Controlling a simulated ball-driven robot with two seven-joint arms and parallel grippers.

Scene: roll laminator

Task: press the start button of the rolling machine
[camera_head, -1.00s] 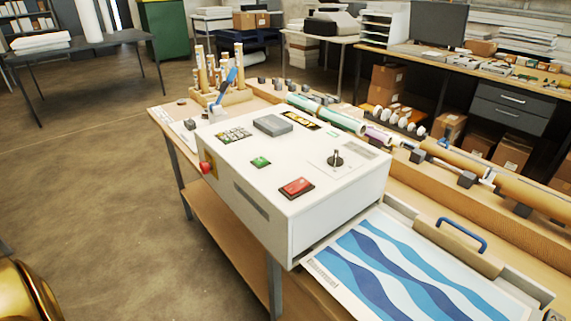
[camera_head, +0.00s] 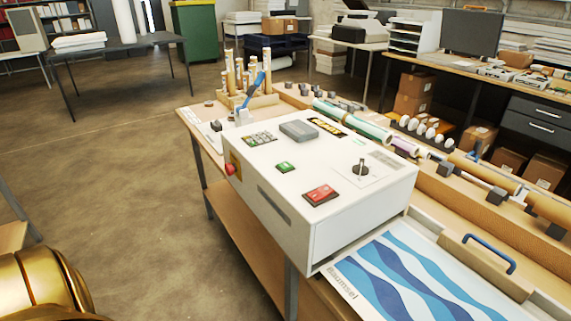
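The rolling machine is a white box (camera_head: 262,163) on a wooden table in the middle of the view. On its top are a green button (camera_head: 285,167), a larger red button (camera_head: 321,195), a small keypad (camera_head: 259,139), a grey block (camera_head: 298,131) and a black lever (camera_head: 360,169). A red knob (camera_head: 230,169) sits on its left end. The pictures do not show which button is the start button. A golden rounded part, probably of mine, fills the lower left corner, apart from the machine. Neither gripper's fingers show.
A sheet with blue waves (camera_head: 405,281) lies right of the machine, near a blue handle (camera_head: 489,253). Rolls and a wooden rack (camera_head: 250,102) stand behind. A desk with a monitor (camera_head: 481,37) is at the back right. Open floor (camera_head: 110,165) lies to the left.

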